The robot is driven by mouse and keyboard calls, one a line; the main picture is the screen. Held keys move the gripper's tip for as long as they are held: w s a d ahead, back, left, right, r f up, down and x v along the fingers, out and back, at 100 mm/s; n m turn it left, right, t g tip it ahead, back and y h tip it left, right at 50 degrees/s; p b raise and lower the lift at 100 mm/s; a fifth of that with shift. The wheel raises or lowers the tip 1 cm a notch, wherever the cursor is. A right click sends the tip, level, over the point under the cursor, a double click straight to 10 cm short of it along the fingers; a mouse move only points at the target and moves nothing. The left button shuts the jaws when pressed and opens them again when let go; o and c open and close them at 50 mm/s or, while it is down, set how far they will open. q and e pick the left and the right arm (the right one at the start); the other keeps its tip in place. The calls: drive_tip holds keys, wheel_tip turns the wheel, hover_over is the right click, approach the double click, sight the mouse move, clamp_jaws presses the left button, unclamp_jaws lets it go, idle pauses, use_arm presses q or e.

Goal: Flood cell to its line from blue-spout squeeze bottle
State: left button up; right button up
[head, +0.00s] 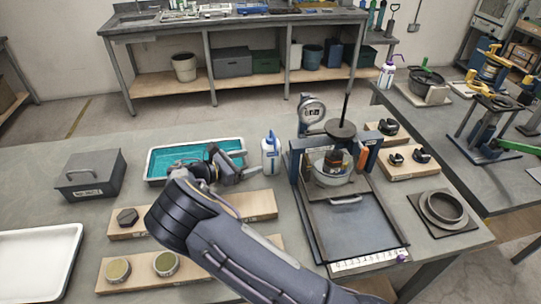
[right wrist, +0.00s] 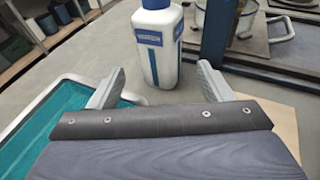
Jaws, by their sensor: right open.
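The squeeze bottle (head: 270,152) is white with a blue label and a blue spout, and stands upright on the bench right of the teal tray. In the right wrist view the bottle (right wrist: 157,48) stands just beyond my open fingertips, between their lines; its top is cut off. My right gripper (head: 246,165) is open and empty, left of the bottle and apart from it. The cell (head: 331,178) appears to be the pale round vessel inside the blue frame, under a dark round plate on a rod. Its fill line and contents cannot be made out. My left gripper is not in view.
The teal-lined tray (head: 157,173) lies beside my right gripper. A blue press-like frame (head: 374,160) with a dial gauge (head: 311,108) stands right of the bottle. Wooden boards with small parts lie under my arm. A purple-topped bottle (head: 387,73) stands on the far right bench.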

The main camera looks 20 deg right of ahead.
sight(271, 149)
drive_tip(key=shift+b+x, duration=0.75)
drive_tip(key=shift+x, duration=4)
drive_tip(key=c, duration=0.5)
drive_tip(key=shift+r+p, duration=1.1)
drive_tip(key=shift+r, duration=0.45)
drive_tip(key=shift+c, duration=0.2)
